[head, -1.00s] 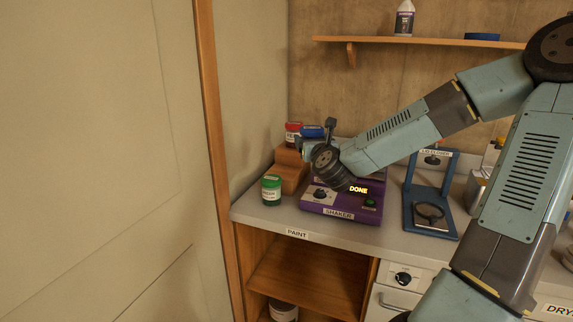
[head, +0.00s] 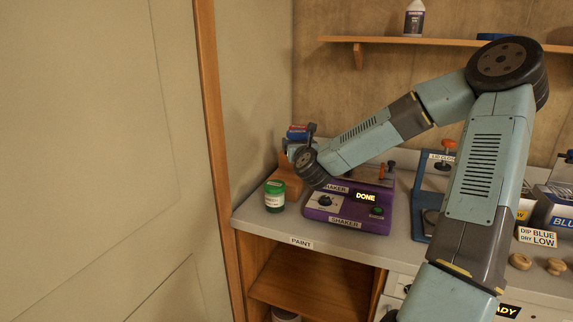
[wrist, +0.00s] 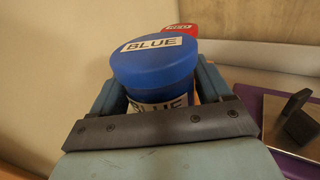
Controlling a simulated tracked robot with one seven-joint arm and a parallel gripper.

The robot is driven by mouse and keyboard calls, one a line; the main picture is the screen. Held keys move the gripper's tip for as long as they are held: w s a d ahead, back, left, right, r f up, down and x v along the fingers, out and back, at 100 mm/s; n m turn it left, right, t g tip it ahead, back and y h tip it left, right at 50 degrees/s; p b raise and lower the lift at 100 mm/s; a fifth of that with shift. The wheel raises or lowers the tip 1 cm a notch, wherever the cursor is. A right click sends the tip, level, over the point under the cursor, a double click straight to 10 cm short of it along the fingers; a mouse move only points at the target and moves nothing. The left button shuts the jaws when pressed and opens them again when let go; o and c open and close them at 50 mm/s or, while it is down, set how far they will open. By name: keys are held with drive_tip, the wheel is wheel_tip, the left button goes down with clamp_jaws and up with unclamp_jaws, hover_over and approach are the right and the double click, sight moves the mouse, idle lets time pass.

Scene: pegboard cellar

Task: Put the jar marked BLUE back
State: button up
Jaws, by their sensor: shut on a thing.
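The jar marked BLUE (wrist: 155,62) has a blue lid with a white BLUE label and fills the middle of the wrist view. My gripper (wrist: 160,100) is shut on it, one finger at each side. In the head view the blue jar (head: 297,131) shows small above the wooden step rack (head: 288,180) at the back left of the counter. My gripper there is mostly hidden behind my wrist. I cannot tell whether the jar touches the rack. A red jar (wrist: 181,30) stands just beyond the blue one in the wrist view.
A green jar (head: 274,196) stands on the counter in front of the rack. The purple shaker (head: 347,207), showing DONE, is to its right. A blue lid-press frame (head: 420,205) stands farther right. The wall is close on the left.

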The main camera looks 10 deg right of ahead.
drive_tip(key=w+f, duration=0.2)
drive_tip(key=w+a+f, duration=0.1)
drive_tip(key=f, duration=0.1)
drive_tip(key=w+f, duration=0.2)
drive_tip(key=shift+w+a, duration=0.35)
drive_tip(key=shift+a, duration=0.05)
drive_tip(key=shift+w+f, duration=0.15)
drive_tip(key=shift+f, duration=0.8)
drive_tip(key=shift+w+f, duration=0.15)
drive_tip(key=shift+f, duration=0.75)
drive_tip(key=shift+f, duration=0.1)
drive_tip(key=o, duration=1.4)
drive_tip(key=shift+a, duration=0.1)
drive_tip(key=s, duration=1.2)
drive_tip(key=shift+a, duration=0.45)
